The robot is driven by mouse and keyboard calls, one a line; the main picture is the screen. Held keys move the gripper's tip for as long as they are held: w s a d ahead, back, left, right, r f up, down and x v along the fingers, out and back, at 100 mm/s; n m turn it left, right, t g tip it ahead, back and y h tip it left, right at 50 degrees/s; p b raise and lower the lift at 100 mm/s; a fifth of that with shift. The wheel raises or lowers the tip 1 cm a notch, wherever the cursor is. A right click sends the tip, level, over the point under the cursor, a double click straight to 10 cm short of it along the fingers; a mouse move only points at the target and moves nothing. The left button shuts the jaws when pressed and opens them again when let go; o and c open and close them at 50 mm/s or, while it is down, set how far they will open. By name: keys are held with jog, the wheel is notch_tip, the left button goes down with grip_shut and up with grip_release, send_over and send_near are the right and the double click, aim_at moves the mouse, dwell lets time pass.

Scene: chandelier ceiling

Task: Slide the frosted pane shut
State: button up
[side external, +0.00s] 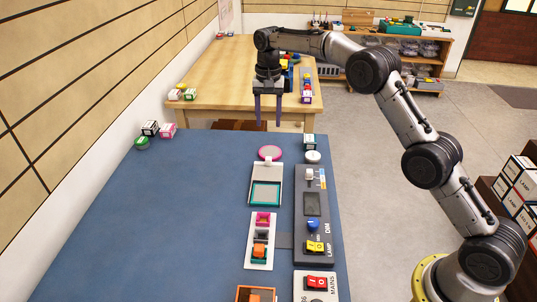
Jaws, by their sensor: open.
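My gripper (268,122) hangs fingers down from the raised arm, over the far end of the blue table. Its two purple fingers are apart with nothing between them. On the table, nearer the camera, is a small cream panel with a pale pane (268,172) at its far half and a teal-framed square (266,194) at its near half. This looks like the frosted pane's unit, but I cannot tell for certain. A small light knob or handle shows at its far edge. My gripper is apart from the panel.
A grey console (313,204) with a blue knob and yellow switch stands right of the panel. A pink-rimmed disc (271,152) lies just beyond it. A white plate (260,241) with coloured blocks is nearer. The blue table's left side (180,220) is clear.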

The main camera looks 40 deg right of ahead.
aim_at(269, 158)
notch_tip(269, 158, down, 13)
jog(key=shift+f, duration=0.2)
dwell(0.3)
grip_shut()
dwell(1.4)
